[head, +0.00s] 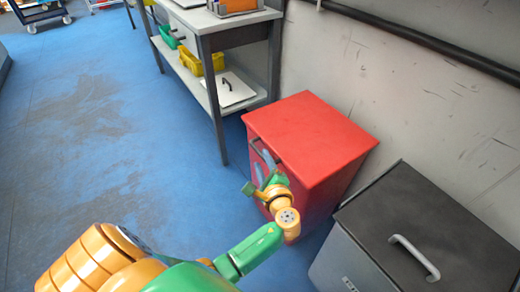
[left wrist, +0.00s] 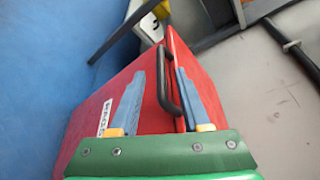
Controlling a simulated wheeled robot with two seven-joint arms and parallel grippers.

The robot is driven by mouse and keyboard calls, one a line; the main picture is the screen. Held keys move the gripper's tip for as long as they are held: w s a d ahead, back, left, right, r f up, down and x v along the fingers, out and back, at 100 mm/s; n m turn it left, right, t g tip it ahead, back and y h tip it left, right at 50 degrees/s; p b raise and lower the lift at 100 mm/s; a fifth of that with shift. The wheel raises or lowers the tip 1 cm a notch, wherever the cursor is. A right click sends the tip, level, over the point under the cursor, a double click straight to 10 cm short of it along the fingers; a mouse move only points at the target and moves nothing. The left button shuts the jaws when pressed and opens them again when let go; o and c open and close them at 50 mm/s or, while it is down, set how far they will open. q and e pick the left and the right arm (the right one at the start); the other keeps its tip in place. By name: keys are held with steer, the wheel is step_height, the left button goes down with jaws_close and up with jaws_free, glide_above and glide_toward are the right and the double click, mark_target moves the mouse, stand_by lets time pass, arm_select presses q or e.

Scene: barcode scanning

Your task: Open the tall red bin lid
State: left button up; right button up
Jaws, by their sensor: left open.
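The tall red bin (head: 318,135) stands against the wall in the head view, its flat red lid down. The bin also fills the middle of the left wrist view (left wrist: 92,128). A dark bar handle (left wrist: 162,72) is on its front, close to the lid seam. My left gripper (head: 264,166) is at the bin's front, just below the lid edge. In the left wrist view my left gripper (left wrist: 160,88) is open, with one blue-grey finger on each side of the handle. I cannot tell whether either finger touches it. My right gripper is not in view.
A dark grey bin (head: 425,235) with a light handle stands at the right, close to the red bin. A grey workbench (head: 232,24) with a lower shelf and a yellow box (head: 200,62) stands behind. The blue floor (head: 90,130) at the left is clear.

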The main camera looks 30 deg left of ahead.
mark_target(260, 156)
arm_select(q)
steer(key=b+x, duration=0.1)
steer(key=x, duration=0.4)
steer(key=shift+w+a+f, duration=0.1)
steer(key=shift+w+a, duration=0.05)
steer(key=shift+w, duration=0.05)
jaws_close()
stand_by(1.1)
